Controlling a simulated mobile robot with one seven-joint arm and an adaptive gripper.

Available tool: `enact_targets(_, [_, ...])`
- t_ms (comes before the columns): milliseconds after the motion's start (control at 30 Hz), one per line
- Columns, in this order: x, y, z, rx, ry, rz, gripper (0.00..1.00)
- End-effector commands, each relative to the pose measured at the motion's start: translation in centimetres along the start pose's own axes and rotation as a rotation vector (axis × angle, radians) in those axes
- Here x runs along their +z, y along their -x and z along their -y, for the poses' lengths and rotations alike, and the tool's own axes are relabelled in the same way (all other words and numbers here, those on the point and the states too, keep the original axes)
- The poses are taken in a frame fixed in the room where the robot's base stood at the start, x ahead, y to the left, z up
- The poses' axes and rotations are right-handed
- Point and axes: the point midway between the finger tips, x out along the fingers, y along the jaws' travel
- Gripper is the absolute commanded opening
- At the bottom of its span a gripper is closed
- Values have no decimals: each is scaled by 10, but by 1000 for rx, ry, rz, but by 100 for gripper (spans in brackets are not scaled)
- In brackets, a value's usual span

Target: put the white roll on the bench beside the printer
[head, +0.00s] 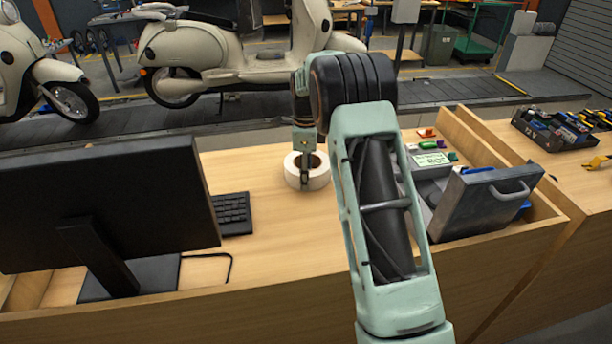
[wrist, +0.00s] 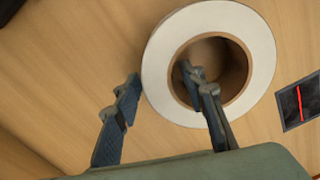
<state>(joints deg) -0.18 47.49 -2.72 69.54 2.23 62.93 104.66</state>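The white roll (head: 317,179) lies flat on the wooden bench (head: 290,230), its hole facing up. My gripper (head: 304,178) points down at it. In the wrist view the roll (wrist: 261,55) shows as a white ring with a brown core. There my gripper (wrist: 160,77) is open, with one finger over or in the hole and the other just outside the roll's left edge. The roll's wall lies between the fingers, with small gaps showing. How deep the fingertips reach is unclear. I cannot make out a printer for sure.
A black monitor (head: 110,200) and a keyboard (head: 233,213) stand left of the roll. A grey case with a handle (head: 485,200) and small coloured items are at the right. A dark square with a red line (wrist: 299,102) lies beside the roll. Bench in front is clear.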

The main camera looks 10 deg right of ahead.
Motion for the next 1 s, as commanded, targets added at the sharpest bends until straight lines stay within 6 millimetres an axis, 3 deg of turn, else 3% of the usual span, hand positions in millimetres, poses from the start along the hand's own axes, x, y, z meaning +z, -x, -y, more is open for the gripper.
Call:
enact_targets(167, [0,15,1,-4,0,1,38])
enact_targets(600, [0,102,1,-3,1,0,38])
enact_targets(800, [0,119,0,-1,0,0,38])
enact_targets(1000, [0,122,0,1,0,0,38])
